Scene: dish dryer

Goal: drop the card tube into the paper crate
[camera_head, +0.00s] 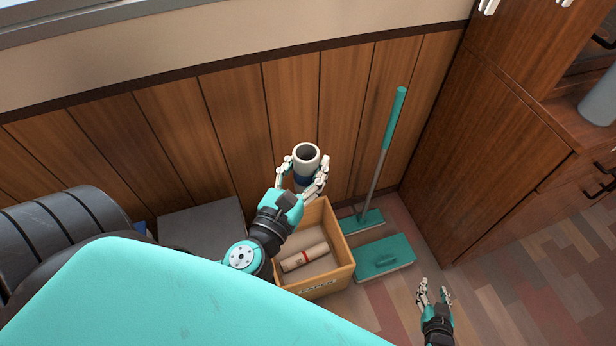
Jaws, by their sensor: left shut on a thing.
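My left arm hides the crate's left side. My right gripper (434,290) is open and empty over the floor at the lower right.
A beige roll with a red band (305,257) lies in the crate. A teal-handled broom (376,165) leans on the panelled wall right of the crate, with a teal dustpan (385,258) on the floor. A grey box (205,226) is to the left. A wooden cabinet (490,150) stands right.

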